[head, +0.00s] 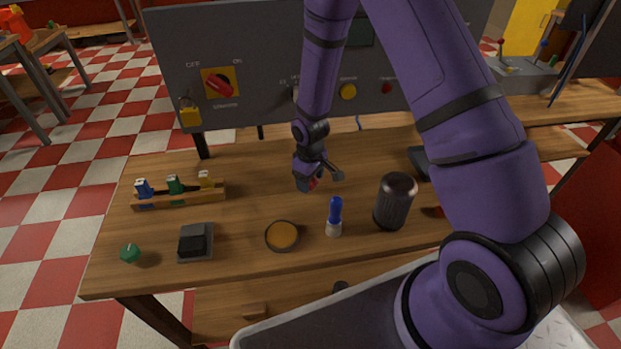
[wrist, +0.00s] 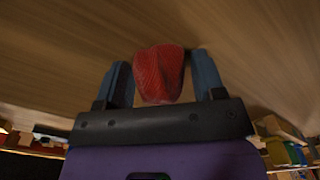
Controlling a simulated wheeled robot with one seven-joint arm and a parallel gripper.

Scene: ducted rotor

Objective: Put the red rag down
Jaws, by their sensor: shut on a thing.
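My gripper (head: 322,180) is over the middle of the wooden table (head: 255,165) in the head view. A small bit of the red rag (head: 313,184) shows at its fingers there. In the wrist view, the red rag (wrist: 159,74) is bunched between the two blue-grey fingers of my gripper (wrist: 163,80). The rag has a woven texture. The wood surface fills the view behind it. I cannot tell whether the rag touches the table.
A dark cylinder (head: 395,202), a blue-capped bottle (head: 334,215) and a round amber dish (head: 282,236) stand in front of my gripper. A wooden rack (head: 180,196) and a grey box (head: 195,242) are at left. A grey panel (head: 250,60) stands behind. Bare wood lies left of my gripper.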

